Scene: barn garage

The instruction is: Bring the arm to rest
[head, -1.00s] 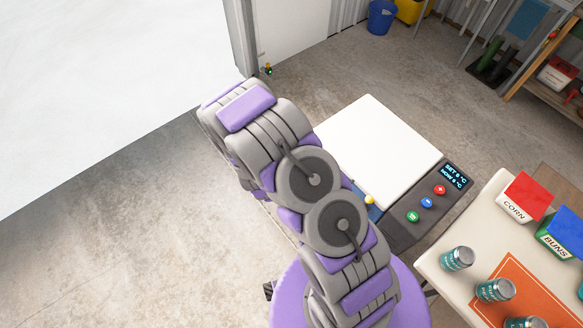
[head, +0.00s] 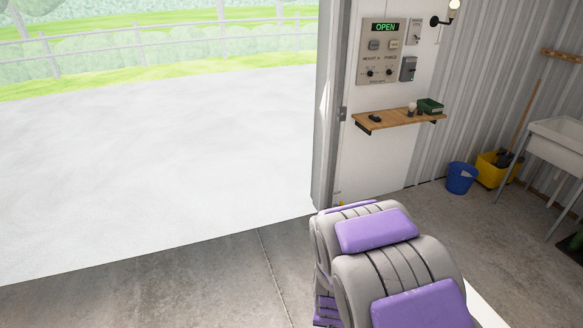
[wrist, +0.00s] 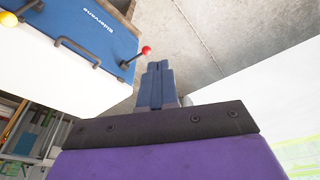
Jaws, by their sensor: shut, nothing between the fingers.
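My arm shows in the head view as grey and purple links at the bottom right of centre; its gripper end is hidden there. In the wrist view my gripper (wrist: 156,72) is shut, its two dark fingers together with nothing between them. The fingers lie in front of the concrete floor (wrist: 185,45). A blue-fronted box with a white body (wrist: 85,42) is at the upper left, with a grey handle. A red-knobbed lever (wrist: 146,50) on it shows close to the left of the fingertips; I cannot tell the gap.
A wide opening leads to pale ground (head: 150,170). A wall panel reading OPEN (head: 385,50) is above a wooden shelf (head: 398,120). A blue bucket (head: 460,178), yellow mop bucket (head: 495,170) and sink (head: 558,140) stand at the right. Floor left of my arm is clear.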

